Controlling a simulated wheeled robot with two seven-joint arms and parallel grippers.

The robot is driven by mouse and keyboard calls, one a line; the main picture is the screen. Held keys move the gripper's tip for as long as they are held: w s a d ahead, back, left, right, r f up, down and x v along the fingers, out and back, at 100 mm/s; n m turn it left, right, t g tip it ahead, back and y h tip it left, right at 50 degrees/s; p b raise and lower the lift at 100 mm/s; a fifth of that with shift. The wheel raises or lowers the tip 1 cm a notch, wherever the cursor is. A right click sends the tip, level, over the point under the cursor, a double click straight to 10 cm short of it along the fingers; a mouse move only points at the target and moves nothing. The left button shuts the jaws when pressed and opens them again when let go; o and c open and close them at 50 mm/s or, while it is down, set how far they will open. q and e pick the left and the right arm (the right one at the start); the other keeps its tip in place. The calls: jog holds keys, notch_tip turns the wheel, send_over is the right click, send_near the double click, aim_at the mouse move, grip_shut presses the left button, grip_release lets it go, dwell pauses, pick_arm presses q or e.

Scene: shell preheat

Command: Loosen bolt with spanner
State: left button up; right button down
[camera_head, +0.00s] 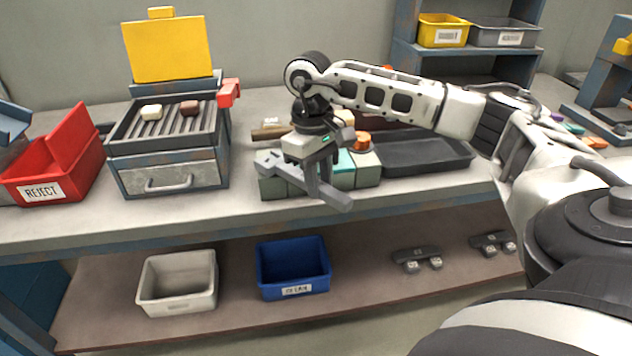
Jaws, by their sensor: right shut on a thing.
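My right gripper (318,178) reaches in from the right and points down over a row of pale green blocks (368,170) on the bench. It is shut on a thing. Dark grey angular shapes show at its jaws, and I cannot clearly tell the held thing from the fingers. No spanner or bolt can be made out with certainty. A brown handle-like piece (270,133) lies behind the gripper, partly hidden by it. My left gripper is not in view.
A grey box with slatted top (165,172) and raised yellow lid (168,50) stands left, beside a red REJECT bin (38,188). A dark tray (430,155) lies right of the blocks. A white bin (177,280) and blue bin (292,268) stand on the lower shelf.

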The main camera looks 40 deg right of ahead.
jog(key=shift+w+d+r+p, duration=0.1)
jog(key=shift+d+r+p, duration=0.1)
jog(key=shift+r+p, duration=0.55)
jog(key=shift+d+r+p, duration=0.15)
jog(key=shift+r+p, duration=0.25)
jog(key=shift+r, duration=0.5)
jog(key=shift+a+r+p, duration=0.2)
jog(key=shift+r+p, duration=0.75)
jog(key=shift+r, duration=0.45)
